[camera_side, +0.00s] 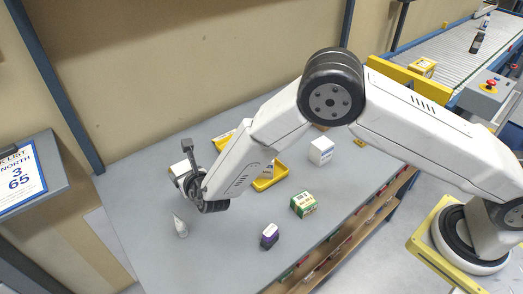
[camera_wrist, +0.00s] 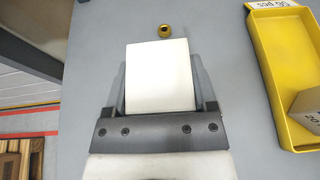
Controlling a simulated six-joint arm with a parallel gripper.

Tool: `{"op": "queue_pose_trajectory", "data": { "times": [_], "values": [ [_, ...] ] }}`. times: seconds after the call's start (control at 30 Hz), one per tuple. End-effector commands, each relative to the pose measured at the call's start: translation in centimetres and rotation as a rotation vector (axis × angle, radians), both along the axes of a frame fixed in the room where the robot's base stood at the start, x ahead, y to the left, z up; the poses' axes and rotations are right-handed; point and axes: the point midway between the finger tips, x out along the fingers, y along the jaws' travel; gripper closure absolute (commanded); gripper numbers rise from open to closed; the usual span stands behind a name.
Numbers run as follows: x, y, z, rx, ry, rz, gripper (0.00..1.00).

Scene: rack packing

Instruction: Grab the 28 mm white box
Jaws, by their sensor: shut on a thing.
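A white box (camera_wrist: 158,76) sits between the two fingers of my gripper (camera_wrist: 158,85) in the wrist view, with a plain pale face towards the camera. The fingers are shut on its left and right sides. In the side view my gripper (camera_side: 186,165) is low at the left part of the grey table, and a small pale part of the box (camera_side: 177,168) shows behind the fingers. I cannot tell whether the box touches the table. A larger white box (camera_side: 321,150) stands apart to the right.
A yellow tray (camera_side: 278,178) holding a box is right of my gripper; a yellow tray with a box also fills the wrist view's right edge (camera_wrist: 271,80).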

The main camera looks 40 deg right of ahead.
Motion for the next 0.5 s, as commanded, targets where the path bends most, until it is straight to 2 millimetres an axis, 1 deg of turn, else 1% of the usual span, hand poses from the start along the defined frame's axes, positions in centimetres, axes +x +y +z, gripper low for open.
{"op": "queue_pose_trajectory", "data": {
  "times": [0.03,0.2,0.5],
  "values": [
    [-0.5,-0.2,0.9,0.0,-0.003,0.001,0.97],
    [-2.3,-0.9,3.0,0.002,-0.002,0.001,0.97],
    [-6.3,-2.6,4.7,0.0,-0.002,0.001,0.97]
  ]
}}
